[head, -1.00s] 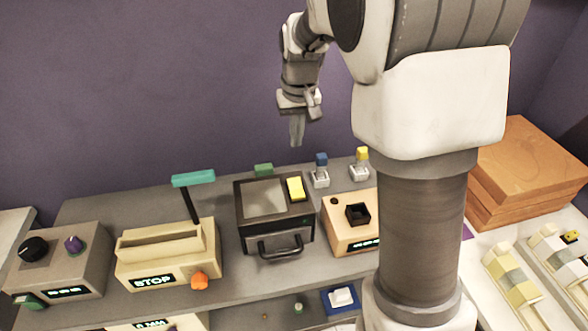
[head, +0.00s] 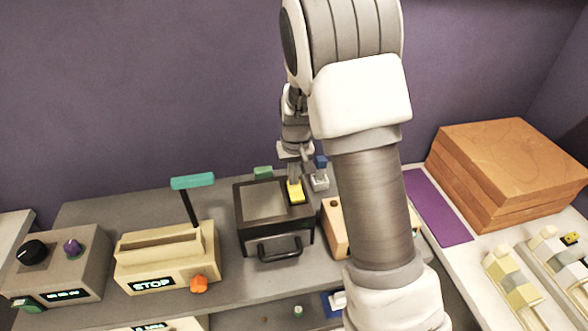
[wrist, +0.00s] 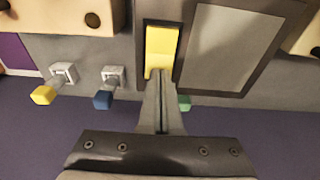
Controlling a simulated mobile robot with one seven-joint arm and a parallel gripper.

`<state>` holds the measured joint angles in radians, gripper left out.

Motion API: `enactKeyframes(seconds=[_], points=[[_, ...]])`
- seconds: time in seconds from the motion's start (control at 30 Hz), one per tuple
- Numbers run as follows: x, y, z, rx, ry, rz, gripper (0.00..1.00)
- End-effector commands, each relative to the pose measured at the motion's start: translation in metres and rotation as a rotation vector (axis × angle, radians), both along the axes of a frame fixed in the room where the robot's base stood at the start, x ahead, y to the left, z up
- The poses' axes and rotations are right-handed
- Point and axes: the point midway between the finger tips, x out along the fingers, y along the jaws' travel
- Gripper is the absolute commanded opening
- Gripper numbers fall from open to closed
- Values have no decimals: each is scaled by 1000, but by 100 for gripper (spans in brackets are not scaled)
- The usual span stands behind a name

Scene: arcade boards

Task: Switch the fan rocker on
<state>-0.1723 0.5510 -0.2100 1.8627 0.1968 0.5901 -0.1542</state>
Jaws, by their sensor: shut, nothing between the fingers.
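A yellow rocker (head: 296,194) sits in the top of a black box (head: 240,222), right of a grey panel; no fan label is readable. In the wrist view the rocker (wrist: 161,45) lies in a dark slot. My gripper (head: 294,180) points down over the rocker's back end, fingers closed together and empty. In the wrist view the fingertips (wrist: 158,76) overlap the rocker's edge; I cannot tell whether they press on it.
A blue-tipped switch (head: 320,163) stands just right of the box, and a green block (head: 263,172) behind it. A cream lever box (head: 168,262) stands left. My arm hides part of the tan box (head: 332,222) on the right.

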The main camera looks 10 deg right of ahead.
Motion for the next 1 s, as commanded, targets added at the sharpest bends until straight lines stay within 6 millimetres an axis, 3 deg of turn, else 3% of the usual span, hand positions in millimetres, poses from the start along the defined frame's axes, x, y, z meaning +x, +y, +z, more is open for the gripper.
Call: enactKeyframes(seconds=[0.53, 1.0], points=[[5, 0, -5, 0, 74, 1, 0], [-3, 0, -4, 1, 72, 1, 0]])
